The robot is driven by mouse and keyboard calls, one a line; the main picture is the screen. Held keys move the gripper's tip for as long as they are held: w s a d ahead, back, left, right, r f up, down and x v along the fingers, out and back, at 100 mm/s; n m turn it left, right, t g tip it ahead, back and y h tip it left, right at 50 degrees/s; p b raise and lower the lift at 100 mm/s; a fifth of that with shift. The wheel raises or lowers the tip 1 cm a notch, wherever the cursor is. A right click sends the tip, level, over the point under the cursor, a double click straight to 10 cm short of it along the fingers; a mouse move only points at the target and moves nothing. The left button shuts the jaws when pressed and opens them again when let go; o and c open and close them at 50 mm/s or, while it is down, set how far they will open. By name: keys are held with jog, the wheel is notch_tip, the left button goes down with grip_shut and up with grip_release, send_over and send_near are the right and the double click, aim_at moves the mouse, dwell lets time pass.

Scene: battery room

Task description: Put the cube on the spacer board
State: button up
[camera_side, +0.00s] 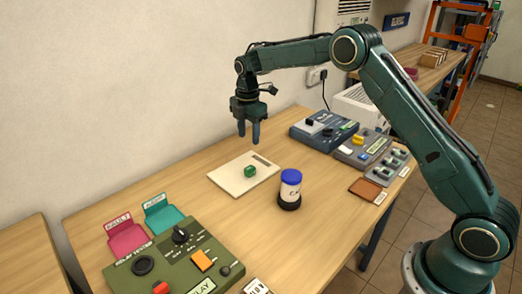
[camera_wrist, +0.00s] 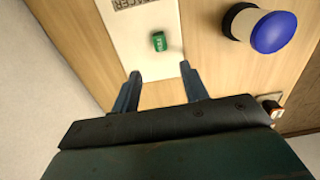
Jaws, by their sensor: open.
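The small green cube (camera_side: 249,171) rests on the pale, cream-coloured board (camera_side: 230,183), which has a dark printed label near its far right corner. The board lies flat on the wooden table, by the wall. In the wrist view the cube (camera_wrist: 159,41) sits on the board (camera_wrist: 146,62), beyond the fingertips. The board's label is cut by the top edge and I cannot read it surely. My gripper (camera_side: 248,141) hangs above the board with its fingers pointing down. It is open and empty, apart from the cube; its fingers (camera_wrist: 160,71) are spread in the wrist view.
A blue-capped white jar (camera_side: 290,186) on a black base stands right of the board. A green control box (camera_side: 175,262) and pink (camera_side: 126,239) and teal (camera_side: 162,219) holders are in front. Blue (camera_side: 323,130) and grey (camera_side: 362,147) panels stand behind. A brown pad (camera_side: 364,189) lies at right.

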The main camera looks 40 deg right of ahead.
dwell(0.3)
jog(key=s+a+r+m+t, duration=0.25)
jog(key=s+r+m, duration=0.65)
jog(key=s+r, duration=1)
jog(key=s+f+m+t, duration=0.2)
jog(key=s+m, duration=0.7)
jog(key=s, duration=1.3)
jog(key=shift+s+a+f+t, duration=0.2)
jog(key=shift+s+t, duration=0.05)
jog(key=shift+t, duration=0.3)
